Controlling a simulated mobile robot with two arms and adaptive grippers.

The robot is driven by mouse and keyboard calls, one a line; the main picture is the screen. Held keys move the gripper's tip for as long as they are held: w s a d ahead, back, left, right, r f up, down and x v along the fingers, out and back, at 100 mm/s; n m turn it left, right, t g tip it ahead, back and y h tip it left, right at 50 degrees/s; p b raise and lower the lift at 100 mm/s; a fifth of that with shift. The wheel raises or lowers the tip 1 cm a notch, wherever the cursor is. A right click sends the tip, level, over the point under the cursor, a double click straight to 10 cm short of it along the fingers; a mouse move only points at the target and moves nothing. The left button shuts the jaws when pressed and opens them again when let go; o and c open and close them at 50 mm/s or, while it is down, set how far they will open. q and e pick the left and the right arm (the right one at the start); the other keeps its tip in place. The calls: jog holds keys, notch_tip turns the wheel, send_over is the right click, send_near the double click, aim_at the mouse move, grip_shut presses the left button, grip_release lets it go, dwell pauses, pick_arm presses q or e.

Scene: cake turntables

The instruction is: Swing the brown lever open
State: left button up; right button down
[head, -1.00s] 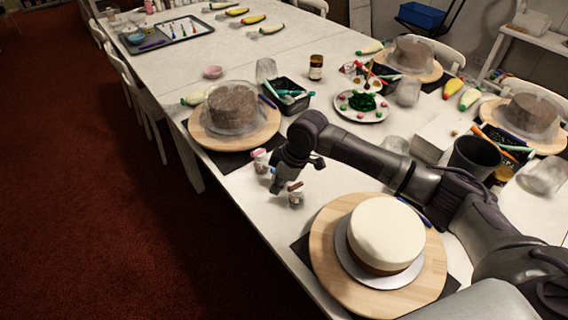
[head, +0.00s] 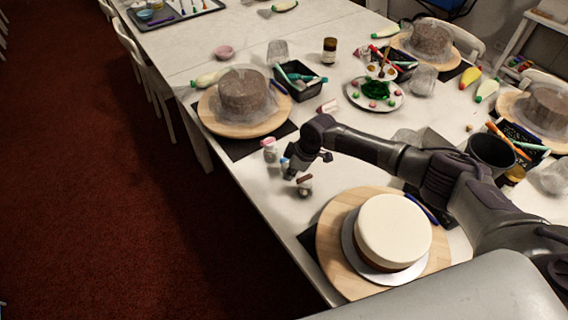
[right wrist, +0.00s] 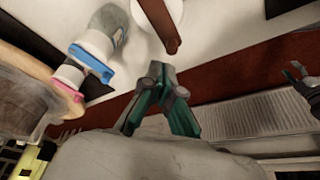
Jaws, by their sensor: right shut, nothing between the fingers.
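The brown lever (head: 304,179) sits on top of a small, pale jar-like holder (head: 305,189) near the table's front edge. In the right wrist view the brown lever (right wrist: 160,22) is a short bar at the top centre, with a round end. My right gripper (head: 289,171) is just left of the lever in the head view, pointing down. In the right wrist view its fingertips (right wrist: 166,74) are together and empty, below the lever's end with a small gap in the picture. I cannot tell their depth apart. My left gripper does not show in the head view.
A white cake on a wooden turntable (head: 335,226) stands in front. Another turntable (head: 215,119) is behind. My right arm spans the table to the right.

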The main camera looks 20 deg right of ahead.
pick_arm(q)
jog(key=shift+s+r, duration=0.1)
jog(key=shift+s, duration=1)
pick_arm(e)
jog(key=shift+s+d+n, duration=0.4)
jog(key=shift+s+d, duration=0.2)
